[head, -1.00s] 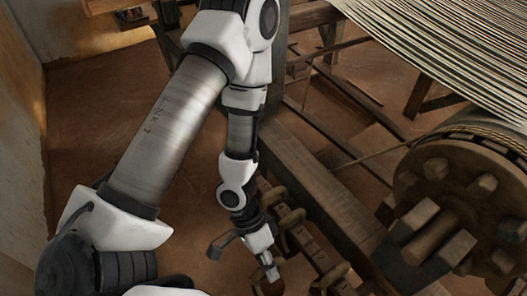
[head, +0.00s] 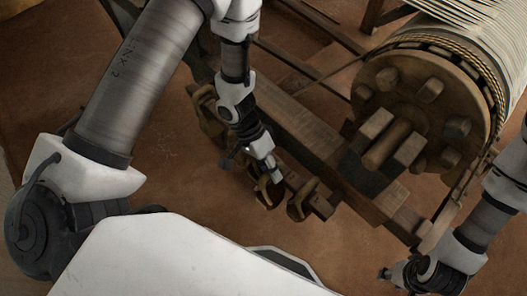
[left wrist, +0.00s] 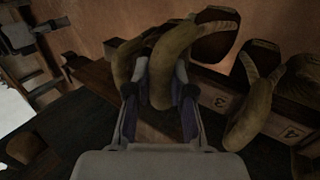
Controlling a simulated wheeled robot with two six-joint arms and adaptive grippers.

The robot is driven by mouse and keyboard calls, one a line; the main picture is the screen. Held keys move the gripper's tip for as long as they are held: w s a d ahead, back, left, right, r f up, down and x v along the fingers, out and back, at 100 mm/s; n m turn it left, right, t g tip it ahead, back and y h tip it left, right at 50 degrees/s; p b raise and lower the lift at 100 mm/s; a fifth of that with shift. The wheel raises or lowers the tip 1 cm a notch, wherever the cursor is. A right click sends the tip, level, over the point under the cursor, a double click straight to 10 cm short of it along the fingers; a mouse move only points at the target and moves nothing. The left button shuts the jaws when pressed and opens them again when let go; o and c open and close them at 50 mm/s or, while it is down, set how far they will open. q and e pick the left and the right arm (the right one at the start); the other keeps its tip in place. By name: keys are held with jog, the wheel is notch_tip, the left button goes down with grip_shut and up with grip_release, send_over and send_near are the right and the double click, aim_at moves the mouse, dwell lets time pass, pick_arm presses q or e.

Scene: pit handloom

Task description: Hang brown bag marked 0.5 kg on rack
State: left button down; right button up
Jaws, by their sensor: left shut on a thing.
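My left gripper (head: 276,174) points down over the wooden rack (head: 322,204) beside the loom. In the left wrist view, its fingers (left wrist: 157,105) are closed around a thick, curved olive-brown part (left wrist: 172,72), which looks like the loop of a brown bag (head: 266,192). No weight mark is readable on it. Similar curved loops stand close by, one to the right in the left wrist view (left wrist: 252,108). I cannot tell whether the held loop rests on the rack. My right gripper (head: 392,277) is at the lower right; its jaws are too small to read.
The loom's large round wooden drum (head: 425,85) with blocky pegs stands to the right of the rack. A long beam (head: 300,125) runs beside the rack. Number labels show on the rack in the left wrist view (left wrist: 292,130). Brown floor (head: 170,160) is open to the left.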

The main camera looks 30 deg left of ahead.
aim_at(285, 160)
pick_arm(q)
jog(key=shift+w+d, duration=0.3)
jog(key=shift+w, duration=0.5)
jog(key=shift+w+d, duration=0.25)
jog(key=shift+w, duration=0.5)
jog(key=shift+w+d, duration=0.3)
jog(key=shift+w, duration=0.5)
jog(key=shift+f+b, duration=0.35)
jog(key=shift+f, duration=0.8)
jog(key=shift+s+f+p, duration=0.1)
jog(key=shift+f+p, duration=0.05)
jog(key=shift+p, duration=0.2)
jog(key=shift+f, duration=0.15)
jog(key=c, duration=0.9)
grip_release()
jog(key=shift+c, duration=0.2)
jog(key=v, duration=1.2)
